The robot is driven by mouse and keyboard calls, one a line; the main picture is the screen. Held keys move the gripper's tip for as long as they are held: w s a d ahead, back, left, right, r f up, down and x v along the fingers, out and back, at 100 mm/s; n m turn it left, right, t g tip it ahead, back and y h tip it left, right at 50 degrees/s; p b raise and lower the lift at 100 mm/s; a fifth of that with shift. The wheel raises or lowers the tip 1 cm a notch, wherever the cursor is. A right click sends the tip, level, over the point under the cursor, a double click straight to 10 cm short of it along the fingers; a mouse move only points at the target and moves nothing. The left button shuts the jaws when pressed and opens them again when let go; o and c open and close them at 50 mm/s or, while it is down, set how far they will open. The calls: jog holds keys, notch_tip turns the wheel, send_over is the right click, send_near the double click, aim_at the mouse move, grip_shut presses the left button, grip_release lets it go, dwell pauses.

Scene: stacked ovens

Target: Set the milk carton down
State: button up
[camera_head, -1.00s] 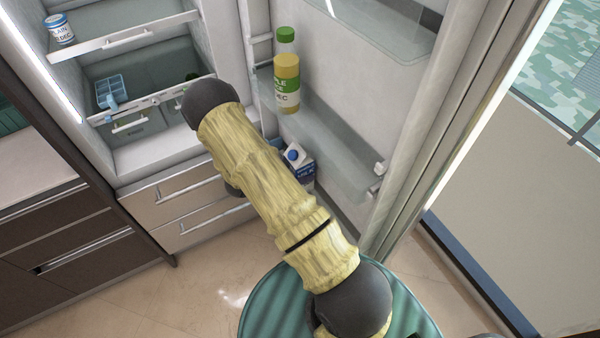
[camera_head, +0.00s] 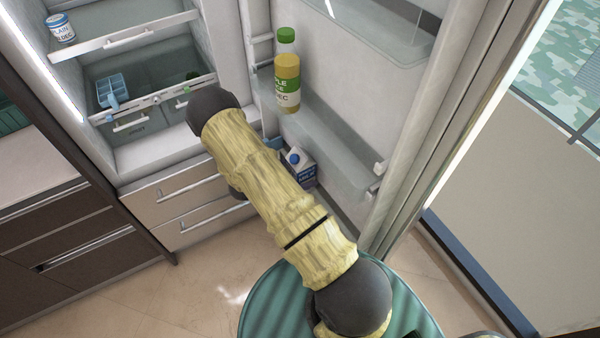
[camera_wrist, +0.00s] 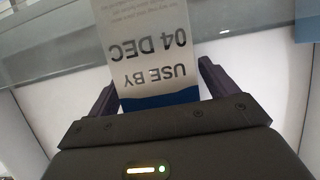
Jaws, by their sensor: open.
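The milk carton (camera_head: 303,168), white and dark blue with a blue cap, stands low on the inside of the open fridge door in the head view, partly hidden by my arm. In the wrist view the carton (camera_wrist: 152,50) shows its printed side, "USE BY 04 DEC", upside down. My gripper (camera_wrist: 165,85) is open, with one finger on each side of the carton. Gaps show between the fingers and the carton.
A green-capped juice bottle (camera_head: 287,75) stands on the door shelf (camera_head: 330,140) above the carton. Inside the fridge are a blue ice tray (camera_head: 111,90) and a small tub (camera_head: 60,28). Fridge drawers (camera_head: 185,205) lie left of my arm.

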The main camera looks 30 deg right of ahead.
jog(key=shift+r, duration=0.2)
jog(key=shift+a, duration=0.35)
jog(key=b+v, duration=0.2)
jog(key=v, duration=0.9)
jog(key=shift+a+r, duration=0.1)
